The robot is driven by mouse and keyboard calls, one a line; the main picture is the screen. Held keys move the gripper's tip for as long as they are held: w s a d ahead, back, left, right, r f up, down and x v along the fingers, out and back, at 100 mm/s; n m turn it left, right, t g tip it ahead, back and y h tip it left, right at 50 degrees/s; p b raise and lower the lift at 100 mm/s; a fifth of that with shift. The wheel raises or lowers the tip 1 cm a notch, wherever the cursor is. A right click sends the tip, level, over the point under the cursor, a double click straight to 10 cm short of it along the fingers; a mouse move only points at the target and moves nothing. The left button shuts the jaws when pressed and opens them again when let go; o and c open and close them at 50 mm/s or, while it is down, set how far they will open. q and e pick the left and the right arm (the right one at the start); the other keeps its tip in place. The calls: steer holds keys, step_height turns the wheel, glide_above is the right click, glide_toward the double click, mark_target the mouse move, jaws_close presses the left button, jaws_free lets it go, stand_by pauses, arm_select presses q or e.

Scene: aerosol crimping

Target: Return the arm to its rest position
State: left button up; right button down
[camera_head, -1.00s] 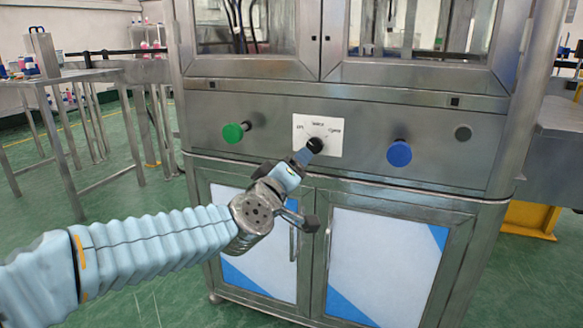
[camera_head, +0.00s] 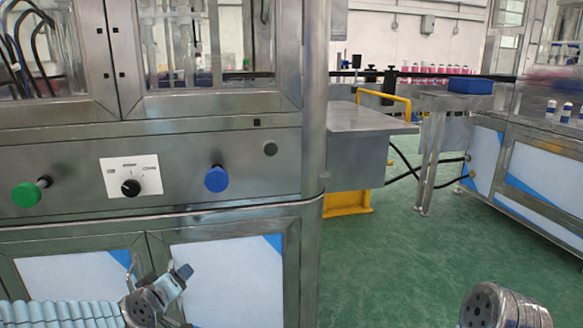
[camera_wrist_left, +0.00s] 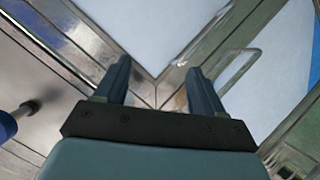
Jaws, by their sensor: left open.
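My left gripper (camera_head: 182,275) is low in the head view, in front of the cabinet doors, below the control panel and clear of the knob. In the left wrist view its two fingers (camera_wrist_left: 160,82) are apart with nothing between them. They point toward the steel door frames. The black selector knob (camera_head: 131,188) sits on its white label plate (camera_head: 145,170) on the panel, and nothing touches it. A rounded grey link of my right arm (camera_head: 500,308) shows at the bottom right; its gripper is out of view.
A green button (camera_head: 26,195) and a blue button (camera_head: 216,179) stick out from the panel. A door handle (camera_wrist_left: 240,68) is close ahead in the wrist view. A steel side table (camera_head: 370,118) stands right of the machine. Green floor (camera_head: 400,245) lies open there.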

arm_select(q)
steer(key=s+d+f+m+g+h+p, duration=0.1)
steer(key=s+d+f+g, duration=0.2)
steer(key=f, duration=0.6)
steer(key=s+d+f+m+g+h+p, duration=0.1)
steer(key=s+d+f, duration=0.4)
steer(key=f, duration=0.5)
steer(key=s+d+f+m+g+h+p, duration=0.1)
steer(key=s+d+f+m+g, duration=0.2)
steer(key=f, duration=0.7)
steer(key=s+d+g, duration=0.1)
steer(key=s+g, duration=0.1)
steer(key=s, duration=0.1)
steer(key=shift+s+d+g+h, duration=0.25)
steer(key=shift+s+g+h, duration=0.05)
steer(key=shift+h, duration=0.1)
steer(key=s+d+f+g, duration=0.1)
steer(key=s, duration=0.1)
steer(key=s+d+f+m+g, duration=0.1)
steer(key=s+f, duration=0.1)
steer(key=s, duration=0.1)
steer(key=s+d+f+h, duration=0.1)
steer(key=s, duration=0.2)
steer(key=shift+s+d+f+m+g+p, duration=0.15)
steer(key=shift+s+f+m+g+p, duration=0.15)
steer(key=shift+f+g+p, duration=0.1)
steer(key=shift+c, duration=0.3)
